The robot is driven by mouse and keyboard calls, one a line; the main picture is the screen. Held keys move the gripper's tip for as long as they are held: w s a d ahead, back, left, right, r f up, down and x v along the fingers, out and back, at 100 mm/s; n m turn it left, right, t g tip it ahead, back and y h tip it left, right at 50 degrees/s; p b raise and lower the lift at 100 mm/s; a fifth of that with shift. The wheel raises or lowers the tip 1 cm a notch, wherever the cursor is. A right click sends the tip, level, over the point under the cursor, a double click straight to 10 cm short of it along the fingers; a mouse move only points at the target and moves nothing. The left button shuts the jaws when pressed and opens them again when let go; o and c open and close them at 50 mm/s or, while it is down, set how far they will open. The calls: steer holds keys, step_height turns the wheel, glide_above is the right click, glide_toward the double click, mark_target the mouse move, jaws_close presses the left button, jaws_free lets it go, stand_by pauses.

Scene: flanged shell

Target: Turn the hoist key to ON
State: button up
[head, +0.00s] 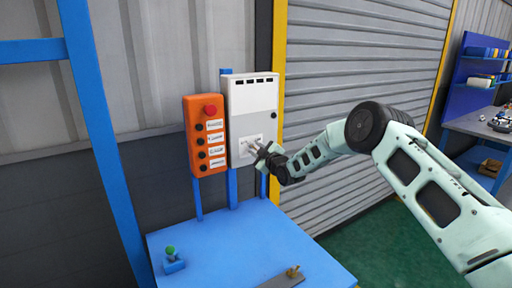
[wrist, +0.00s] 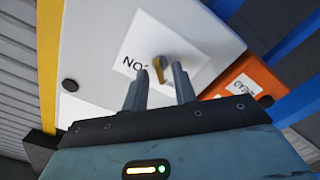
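The hoist key (wrist: 159,68) is a small brass-coloured piece on a white label with black lettering, partly readable, in the wrist view. The label is on the front of a white control box (head: 252,98), which also shows in the wrist view (wrist: 105,30). My gripper (head: 254,146) is at the lower front of this box in the head view and hides the key there. In the wrist view my gripper's two fingers (wrist: 160,76) are apart, with the key appearing between their tips. I cannot tell whether either finger touches the key.
An orange button box (head: 205,138) with a red knob stands just left of the white box. Below is a blue table (head: 235,245) with a green-topped lever (head: 171,258) and a small brass piece (head: 293,272). A grey shutter (head: 350,60) lies to the right.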

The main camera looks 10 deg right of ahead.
steer(key=shift+w+a, duration=0.15)
steer(key=shift+w, duration=0.25)
jaws_close()
